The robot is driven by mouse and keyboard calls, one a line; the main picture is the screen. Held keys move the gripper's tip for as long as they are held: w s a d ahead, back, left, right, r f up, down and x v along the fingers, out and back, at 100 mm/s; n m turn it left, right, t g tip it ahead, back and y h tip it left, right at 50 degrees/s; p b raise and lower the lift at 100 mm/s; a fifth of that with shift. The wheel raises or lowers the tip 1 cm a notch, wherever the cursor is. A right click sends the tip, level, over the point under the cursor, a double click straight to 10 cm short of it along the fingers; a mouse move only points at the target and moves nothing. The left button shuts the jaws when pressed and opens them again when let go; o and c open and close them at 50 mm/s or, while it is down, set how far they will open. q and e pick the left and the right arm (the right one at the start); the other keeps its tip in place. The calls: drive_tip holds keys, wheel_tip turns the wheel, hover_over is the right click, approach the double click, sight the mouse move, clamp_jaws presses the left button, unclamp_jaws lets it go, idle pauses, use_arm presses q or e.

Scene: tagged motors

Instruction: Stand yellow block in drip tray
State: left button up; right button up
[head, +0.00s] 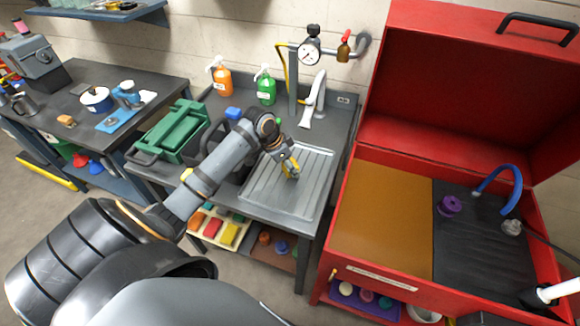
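The drip tray (262,192) is a grey ribbed metal tray set in the dark bench top, in the middle of the view. My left gripper (291,173) reaches over it from the left and points down at its upper middle part. The yellow block (290,167) shows as a small yellow patch between the fingers, which look closed on it. The fingers hide most of it, and I cannot tell whether its lower end touches the tray. My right gripper is not in view.
A green toolbox (170,133) stands left of my forearm. Orange (222,78) and green (265,86) spray bottles stand behind it. A metal tap (313,98) rises behind the tray. A red open-lidded parts washer (390,225) stands to the right. The tray's ribbed surface is otherwise clear.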

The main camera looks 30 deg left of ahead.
use_arm(q)
drive_tip(key=shift+f, duration=0.7)
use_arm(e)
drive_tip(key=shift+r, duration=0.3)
use_arm(q)
drive_tip(key=shift+f, duration=0.1)
drive_tip(key=o, duration=1.1)
drive_tip(key=shift+o, duration=0.2)
drive_tip(key=v, duration=1.2)
drive_tip(key=shift+b, duration=0.35)
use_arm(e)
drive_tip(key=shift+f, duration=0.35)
